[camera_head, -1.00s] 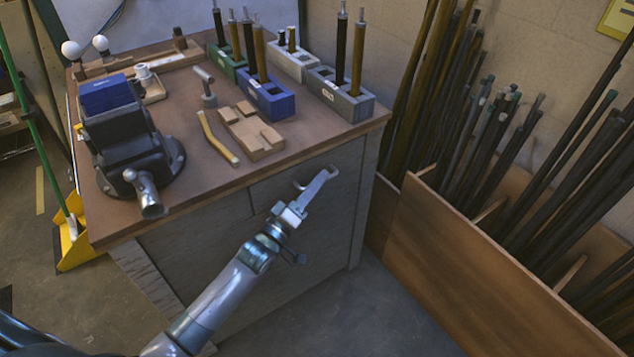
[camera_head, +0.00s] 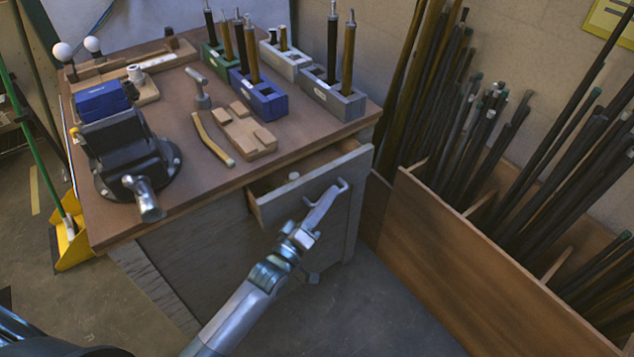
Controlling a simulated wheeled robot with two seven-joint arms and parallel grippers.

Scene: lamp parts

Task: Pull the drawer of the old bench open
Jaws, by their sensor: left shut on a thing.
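The old bench (camera_head: 95,231) has a brown wooden top and grey sides. Its drawer (camera_head: 295,203) stands partly out of the bench front, and a gap shows its inside. A small pale thing (camera_head: 293,176) shows in the drawer. My left gripper (camera_head: 338,187) is shut on the drawer's handle (camera_head: 345,184) at the front's right part. My right gripper is not in view.
A vise (camera_head: 130,160) stands at the bench top's left. Blue (camera_head: 262,100) and grey (camera_head: 335,97) blocks hold upright rods at the back. A wooden rack (camera_head: 470,260) of long rods stands to the right. Bare floor lies before the bench.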

